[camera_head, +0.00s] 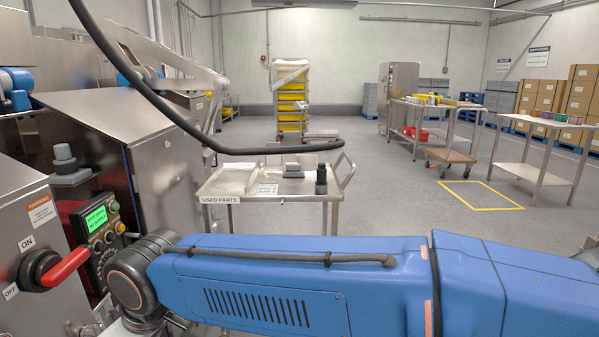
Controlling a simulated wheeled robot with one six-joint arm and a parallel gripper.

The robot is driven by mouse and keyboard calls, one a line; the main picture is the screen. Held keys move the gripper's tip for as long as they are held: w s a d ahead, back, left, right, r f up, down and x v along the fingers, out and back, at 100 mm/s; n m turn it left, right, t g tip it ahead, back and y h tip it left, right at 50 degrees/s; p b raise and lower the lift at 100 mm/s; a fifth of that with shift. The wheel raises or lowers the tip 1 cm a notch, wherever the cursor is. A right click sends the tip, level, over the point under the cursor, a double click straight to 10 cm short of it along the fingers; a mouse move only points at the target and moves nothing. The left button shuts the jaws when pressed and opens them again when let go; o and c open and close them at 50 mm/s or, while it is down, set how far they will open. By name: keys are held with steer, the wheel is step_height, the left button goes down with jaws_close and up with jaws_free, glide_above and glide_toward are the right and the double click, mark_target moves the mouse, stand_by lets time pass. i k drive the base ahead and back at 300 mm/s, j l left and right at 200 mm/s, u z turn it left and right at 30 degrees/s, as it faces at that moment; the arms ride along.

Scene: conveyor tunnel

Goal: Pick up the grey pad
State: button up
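I cannot tell for sure which thing is the grey pad. A small grey block-like thing (292,169) lies on top of the metal cart (215,186) labelled "USED PARTS", in the middle of the view. A dark grey stepped piece (66,160) sits on the machine at the left. My blue arm stretches across the bottom of the view, in front of the cart's lower part. My gripper is not in view.
A black upright part (321,181) and a pale tray (230,180) are on the cart. A control panel (98,228) and red-handled switch (62,268) are at left. A black cable hangs in front. Yellow-marked floor (480,195) at right is clear.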

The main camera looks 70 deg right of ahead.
mark_target(291, 170)
steer(key=z, duration=2.05)
